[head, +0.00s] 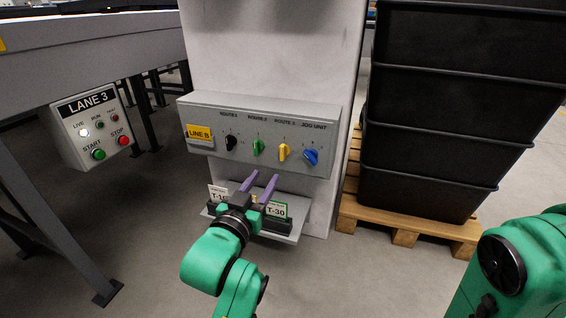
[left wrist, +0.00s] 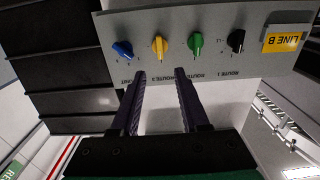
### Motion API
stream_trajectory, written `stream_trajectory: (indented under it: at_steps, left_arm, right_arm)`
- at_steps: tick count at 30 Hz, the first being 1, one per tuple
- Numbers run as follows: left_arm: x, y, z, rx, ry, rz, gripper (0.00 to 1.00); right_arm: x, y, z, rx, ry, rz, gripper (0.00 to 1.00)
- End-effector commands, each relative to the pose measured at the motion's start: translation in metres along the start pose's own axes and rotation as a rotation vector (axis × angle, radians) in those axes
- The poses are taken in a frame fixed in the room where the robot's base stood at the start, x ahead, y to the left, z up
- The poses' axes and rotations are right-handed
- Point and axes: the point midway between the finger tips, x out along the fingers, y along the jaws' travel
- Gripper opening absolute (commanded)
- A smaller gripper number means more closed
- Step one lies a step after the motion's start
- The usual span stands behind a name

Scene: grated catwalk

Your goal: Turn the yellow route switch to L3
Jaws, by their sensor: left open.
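The yellow route switch (head: 283,152) is a small knob on the grey LINE B panel (head: 320,168), third from the left between the green and blue knobs. In the left wrist view the panel is upside down and the yellow switch (left wrist: 160,45) is ahead of the fingers. The position marks around it are too small to read. My left gripper (head: 261,180) is open and empty, below and in front of the panel, with its purple fingers apart and not touching the switch. It also shows in the left wrist view (left wrist: 160,75). My right gripper is out of view.
The black knob (head: 231,142), green knob (head: 258,147) and blue knob (head: 311,157) sit close beside the switch. A small shelf (head: 290,238) with T-30 and another label is below. A LANE 3 box (head: 92,125) is left; black crates (head: 430,150) on a pallet (head: 405,226) are right.

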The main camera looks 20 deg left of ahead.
Motion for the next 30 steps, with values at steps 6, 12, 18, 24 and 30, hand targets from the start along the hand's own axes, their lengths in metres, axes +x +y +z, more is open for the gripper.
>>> stream_trajectory:
  at_steps: [6, 12, 18, 24, 30]
  left_arm:
    - [0.054, 0.000, 0.004, 0.001, 0.003, 0.000, 0.45]
    - [0.097, 0.000, 0.005, 0.000, 0.001, 0.000, 0.45]
    - [0.112, 0.000, 0.002, -0.001, -0.002, 0.000, 0.45]
    - [0.112, 0.000, 0.002, 0.000, -0.003, 0.000, 0.41]
    - [0.112, 0.000, 0.002, 0.000, -0.002, 0.000, 0.00]
  right_arm:
    - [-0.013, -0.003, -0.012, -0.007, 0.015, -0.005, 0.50]
    - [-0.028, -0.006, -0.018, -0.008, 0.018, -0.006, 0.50]
    - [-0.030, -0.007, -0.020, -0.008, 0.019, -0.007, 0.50]
    - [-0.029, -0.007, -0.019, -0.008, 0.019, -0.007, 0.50]
    - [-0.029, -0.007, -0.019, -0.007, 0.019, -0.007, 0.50]
